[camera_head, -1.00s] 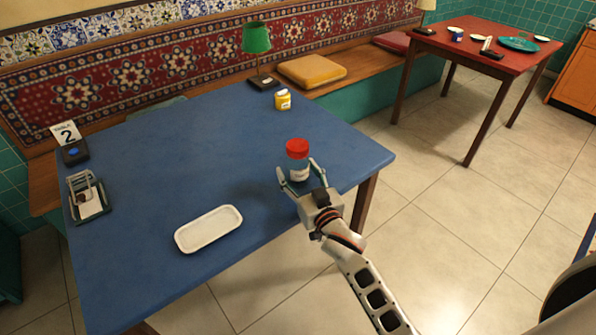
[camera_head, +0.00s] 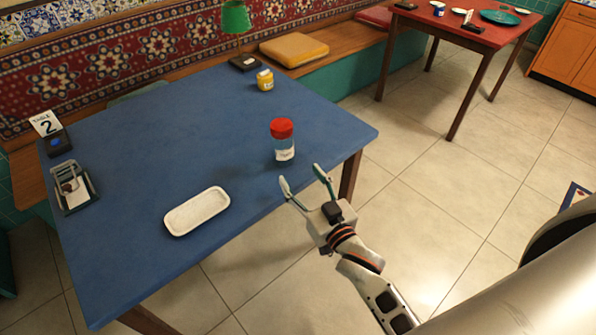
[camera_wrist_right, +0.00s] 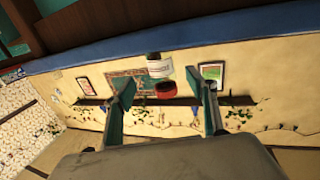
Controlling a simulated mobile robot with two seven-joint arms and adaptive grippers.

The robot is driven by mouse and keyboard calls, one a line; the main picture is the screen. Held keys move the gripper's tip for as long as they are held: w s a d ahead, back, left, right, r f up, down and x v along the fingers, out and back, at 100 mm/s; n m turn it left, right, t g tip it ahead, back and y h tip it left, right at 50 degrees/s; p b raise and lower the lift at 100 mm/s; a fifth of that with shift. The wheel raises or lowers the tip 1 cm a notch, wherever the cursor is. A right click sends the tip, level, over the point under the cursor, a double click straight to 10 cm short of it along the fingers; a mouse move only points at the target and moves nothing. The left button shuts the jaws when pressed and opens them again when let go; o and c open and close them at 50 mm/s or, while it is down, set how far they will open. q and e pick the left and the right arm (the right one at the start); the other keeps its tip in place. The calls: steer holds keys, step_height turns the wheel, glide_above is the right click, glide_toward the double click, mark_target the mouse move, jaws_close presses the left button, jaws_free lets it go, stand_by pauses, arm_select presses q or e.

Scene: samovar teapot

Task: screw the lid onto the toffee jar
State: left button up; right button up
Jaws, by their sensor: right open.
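The toffee jar (camera_head: 284,152) stands upright on the blue table near its right edge, with a white label low on its side. The red lid (camera_head: 281,128) sits on top of it; how tight it is cannot be told. My right gripper (camera_head: 302,175) is open and empty, just in front of the jar and apart from it. In the right wrist view the jar (camera_wrist_right: 159,68) and the red lid (camera_wrist_right: 165,89) appear upside down between my open fingers (camera_wrist_right: 167,88). My left gripper is not in view.
The blue table (camera_head: 150,150) also holds a white tray (camera_head: 197,211), a yellow jar (camera_head: 265,80), a green lamp (camera_head: 236,20), a number 2 sign (camera_head: 44,123) and a small holder (camera_head: 72,187) at the left. The table's middle is clear.

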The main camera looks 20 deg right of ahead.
stand_by(0.3)
steer(key=s+f+n+g, duration=0.3)
steer(key=s+f+g, duration=0.4)
steer(key=s+f, duration=1.2)
steer(key=shift+s+d+f+n+y, duration=0.2)
steer(key=shift+s+n+y, duration=0.15)
steer(key=shift+s, duration=0.55)
steer(key=shift+r, duration=0.1)
